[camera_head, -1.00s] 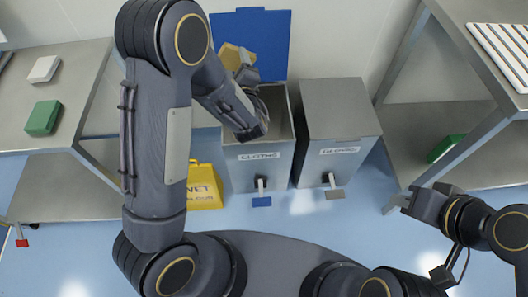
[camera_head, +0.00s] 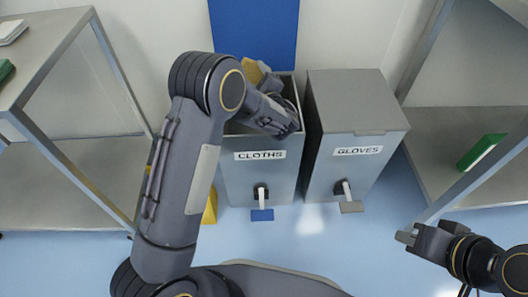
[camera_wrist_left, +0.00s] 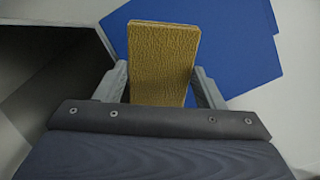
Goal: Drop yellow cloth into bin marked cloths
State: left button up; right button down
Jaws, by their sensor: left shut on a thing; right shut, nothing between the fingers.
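The yellow cloth (camera_head: 254,71) is a stiff-looking flat piece. My left gripper (camera_wrist_left: 163,82) is shut on it, with a finger on each side, and the cloth sticks out past the fingers. In the head view the cloth shows at the back left of the grey bin marked CLOTHS (camera_head: 258,182), in front of its raised blue lid (camera_head: 254,28). My left wrist hides much of the bin's opening. The blue lid (camera_wrist_left: 240,45) is behind the cloth in the wrist view. My right gripper (camera_head: 406,238) is shut and empty at the lower right.
A grey bin marked GLOVES (camera_head: 352,165), lid shut, stands just right of the cloths bin. A yellow floor sign (camera_head: 210,207) is partly hidden behind my left arm. Metal tables stand left (camera_head: 45,55) and right (camera_head: 450,150). Blue floor in front of the bins is open.

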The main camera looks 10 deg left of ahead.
pick_arm(q)
notch_tip(320, 180, down, 5)
jog(key=shift+f+b, duration=0.1)
jog(key=shift+b, duration=0.95)
jog(key=o, duration=0.9)
jog(key=shift+o, duration=0.2)
jog(key=p+v, duration=0.2)
jog(key=v, duration=0.6)
jog(key=shift+a, duration=0.1)
